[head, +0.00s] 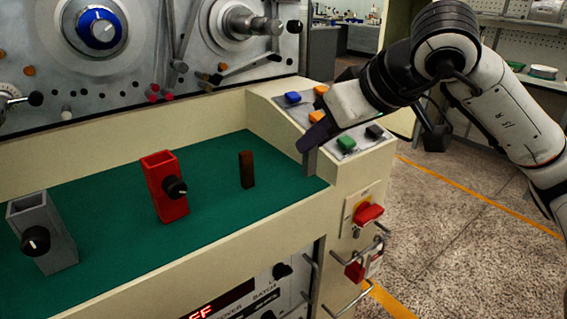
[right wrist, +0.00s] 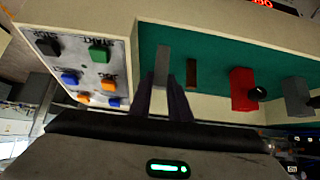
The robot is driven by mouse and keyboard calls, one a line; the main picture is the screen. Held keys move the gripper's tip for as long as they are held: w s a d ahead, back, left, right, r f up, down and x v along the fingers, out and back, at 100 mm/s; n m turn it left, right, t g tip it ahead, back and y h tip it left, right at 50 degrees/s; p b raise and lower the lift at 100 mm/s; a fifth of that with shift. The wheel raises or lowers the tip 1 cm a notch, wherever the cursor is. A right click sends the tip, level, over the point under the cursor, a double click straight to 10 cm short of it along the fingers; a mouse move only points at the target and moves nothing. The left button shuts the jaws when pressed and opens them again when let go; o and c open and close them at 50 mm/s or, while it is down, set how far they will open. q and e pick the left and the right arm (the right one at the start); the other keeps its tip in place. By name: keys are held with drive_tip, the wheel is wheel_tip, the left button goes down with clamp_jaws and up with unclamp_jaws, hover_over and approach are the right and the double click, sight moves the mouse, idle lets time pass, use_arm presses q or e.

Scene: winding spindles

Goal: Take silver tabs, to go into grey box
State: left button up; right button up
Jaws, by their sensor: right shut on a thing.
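A silver tab (head: 310,165) is held in my right gripper (head: 311,147), whose dark fingers are shut on it above the right end of the green mat. The tab also shows between the fingertips in the right wrist view (right wrist: 162,65); its upper part is hidden by the fingers in the head view. The grey box (head: 62,250), open at the top with a black knob on its side, stands at the left of the mat. My left gripper is not in view.
A red box (head: 170,205) with a black knob stands mid-mat. A dark brown tab (head: 246,170) stands upright between it and my right gripper. The green mat (head: 110,195) is clear between the boxes. A panel with coloured buttons (head: 346,145) lies right behind the gripper.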

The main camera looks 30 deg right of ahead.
drive_tip(key=shift+s+d+b, duration=0.15)
drive_tip(key=shift+s+b, duration=0.35)
drive_tip(key=shift+s, duration=0.7)
drive_tip(key=shift+s+d+b, duration=0.1)
drive_tip(key=shift+s+b, duration=0.35)
drive_tip(key=shift+s, duration=0.75)
